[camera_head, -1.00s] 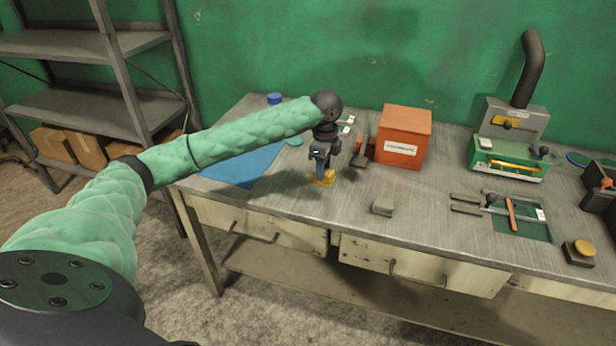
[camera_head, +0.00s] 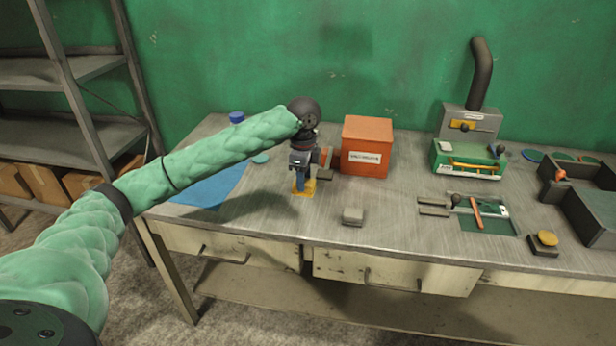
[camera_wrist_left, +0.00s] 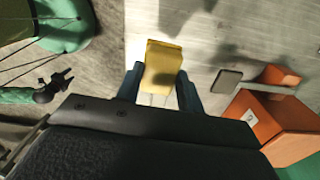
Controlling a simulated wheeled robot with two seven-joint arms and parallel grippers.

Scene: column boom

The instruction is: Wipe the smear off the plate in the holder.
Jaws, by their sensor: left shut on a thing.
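My left gripper (camera_head: 302,178) points down at the left-middle of the workbench. Its blue fingers are shut on a yellow block (camera_head: 308,188). In the left wrist view the block (camera_wrist_left: 162,66) sits between the two fingers (camera_wrist_left: 160,88). The block is at or close above the bench top; I cannot tell if it touches. A green rack-like unit (camera_head: 467,158) with a yellow bar stands at the back right. I cannot make out for sure which thing is the plate or its holder, and no smear is clear. My right gripper is not in view.
An orange box (camera_head: 366,147) stands just right of my left gripper. A grey block (camera_head: 352,215) lies near the front edge. A blue mat (camera_head: 212,188) lies left. A green tray (camera_head: 484,222) and a yellow-topped dark block (camera_head: 545,240) are on the right.

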